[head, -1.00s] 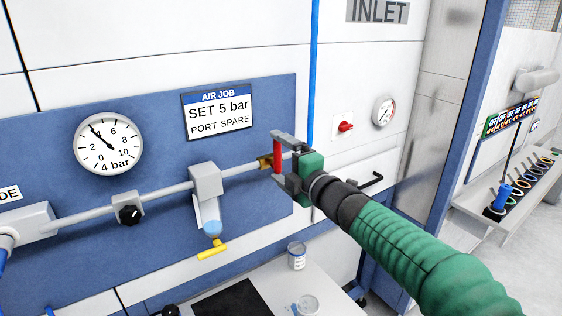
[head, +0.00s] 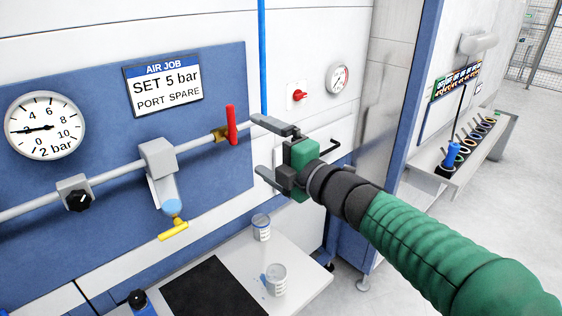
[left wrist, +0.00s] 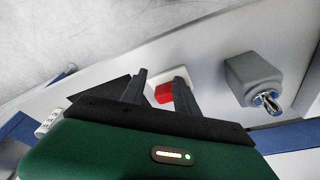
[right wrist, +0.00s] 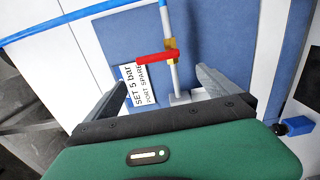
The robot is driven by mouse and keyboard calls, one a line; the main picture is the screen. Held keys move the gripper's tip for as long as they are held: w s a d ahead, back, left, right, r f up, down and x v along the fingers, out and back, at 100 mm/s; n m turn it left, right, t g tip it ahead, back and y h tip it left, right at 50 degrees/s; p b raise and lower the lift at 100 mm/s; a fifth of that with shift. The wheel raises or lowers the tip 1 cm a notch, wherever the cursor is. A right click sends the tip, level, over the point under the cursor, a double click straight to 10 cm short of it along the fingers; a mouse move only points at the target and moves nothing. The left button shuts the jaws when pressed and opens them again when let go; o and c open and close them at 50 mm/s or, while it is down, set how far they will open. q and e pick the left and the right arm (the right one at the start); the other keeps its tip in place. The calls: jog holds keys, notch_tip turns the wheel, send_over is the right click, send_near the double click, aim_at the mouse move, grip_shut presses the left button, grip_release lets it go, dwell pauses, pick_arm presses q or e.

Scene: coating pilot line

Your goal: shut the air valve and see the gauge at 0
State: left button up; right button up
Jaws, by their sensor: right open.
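The air valve's red lever (head: 231,125) stands upright, across the pipe at its brass body (head: 221,135). It also lies across the pipe in the right wrist view (right wrist: 158,57). The round gauge (head: 44,125) has its needle near 2, and its text reads "2 bar". My right gripper (head: 260,147) is open and empty, just right of the lever and apart from it. My left gripper (left wrist: 160,72) shows only in the left wrist view. Its fingers are apart, with a red and white thing (left wrist: 164,92) seen between them; whether they touch it is unclear.
A sign (head: 163,84) reads "SET 5 bar, PORT SPARE". Left along the pipe are a black knob (head: 78,199) and a yellow handle (head: 173,231). A second gauge (head: 338,79) is at the right.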

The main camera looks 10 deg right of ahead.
pick_arm(q)
jog(key=shift+f, duration=0.15)
pick_arm(e)
jog(key=v, duration=0.6)
jog(key=shift+f, duration=0.1)
pick_arm(q)
jog(key=shift+r+p, duration=0.65)
jog(key=shift+r, duration=0.05)
jog(key=shift+w+r+p, duration=0.1)
jog(key=shift+r+p, duration=0.45)
pick_arm(e)
jog(key=s+d+f+m+g+h, duration=0.1)
jog(key=d+f+m+g+h, duration=0.1)
jog(key=d+f+m+h, duration=0.55)
jog(key=d+f+m+g+h, duration=0.15)
jog(key=d+f+m, duration=0.25)
jog(key=f+m, duration=0.65)
pick_arm(q)
jog(key=shift+r+p, duration=0.7)
pick_arm(e)
jog(key=s+d+f+m+g+h, duration=0.1)
jog(key=s+f+m+g, duration=0.6)
jog(key=s+f, duration=1.1)
jog(key=shift+s+d+g+h, duration=0.3)
jog(key=shift+s+g, duration=0.45)
